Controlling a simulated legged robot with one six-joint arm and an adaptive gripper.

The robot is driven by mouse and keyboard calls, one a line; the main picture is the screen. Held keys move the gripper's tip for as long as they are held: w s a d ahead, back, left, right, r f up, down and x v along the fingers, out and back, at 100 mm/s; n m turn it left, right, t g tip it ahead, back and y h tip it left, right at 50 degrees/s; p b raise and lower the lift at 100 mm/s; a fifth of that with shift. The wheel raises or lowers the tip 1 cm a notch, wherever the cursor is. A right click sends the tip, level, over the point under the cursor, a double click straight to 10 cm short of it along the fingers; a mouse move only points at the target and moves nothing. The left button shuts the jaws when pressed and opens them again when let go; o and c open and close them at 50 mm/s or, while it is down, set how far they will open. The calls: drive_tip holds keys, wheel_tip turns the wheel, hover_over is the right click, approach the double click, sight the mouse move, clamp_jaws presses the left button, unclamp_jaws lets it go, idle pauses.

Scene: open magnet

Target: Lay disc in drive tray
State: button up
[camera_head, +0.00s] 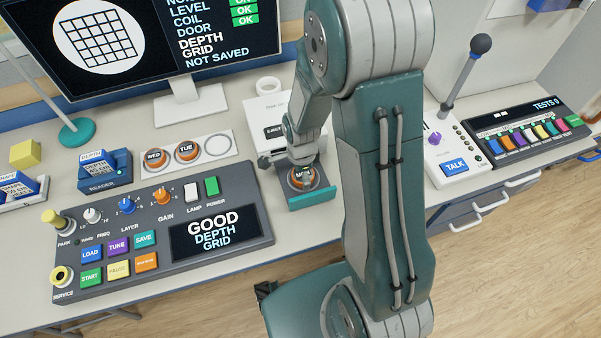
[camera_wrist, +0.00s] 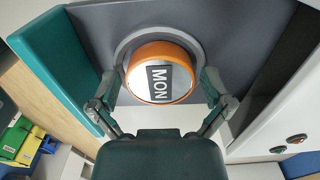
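The disc, a silver puck with an orange rim marked MON (camera_head: 302,177), is at the circular recess of the pulled-out drive tray with a teal front (camera_head: 313,197). In the wrist view the disc (camera_wrist: 160,74) lies within the grey ring of the tray (camera_wrist: 236,30). It looks seated there, though its underside is hidden. My gripper (camera_wrist: 161,98) is right over the tray, with one finger on each side of the disc and small gaps beside the rim. Its fingers look open. In the head view my gripper (camera_head: 300,158) partly covers the disc.
The white drive (camera_head: 272,112) stands behind the tray. A white holder (camera_head: 218,146) at left carries discs marked WED (camera_head: 154,158) and TUE (camera_head: 186,150), plus an empty ring. A control console (camera_head: 160,235) is close on the left. A TALK unit (camera_head: 455,165) stands at right.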

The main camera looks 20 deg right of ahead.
drive_tip(key=shift+d, duration=0.15)
drive_tip(key=shift+r, duration=0.2)
drive_tip(key=s+r+n+t, duration=0.1)
drive_tip(key=s+r+n, duration=0.25)
drive_tip(key=r, duration=0.75)
drive_tip(key=s+r+n+t, duration=0.2)
drive_tip(key=r+n, duration=0.3)
drive_tip(key=r, duration=0.6)
drive_tip(key=s+r+n+t, duration=0.2)
drive_tip(key=s+r+n, duration=0.5)
drive_tip(key=s+n, duration=0.1)
drive_tip(key=shift+s+n+t, duration=0.3)
drive_tip(key=shift+s+n, duration=0.05)
drive_tip(key=shift+n, duration=0.4)
drive_tip(key=shift+d+r, duration=0.1)
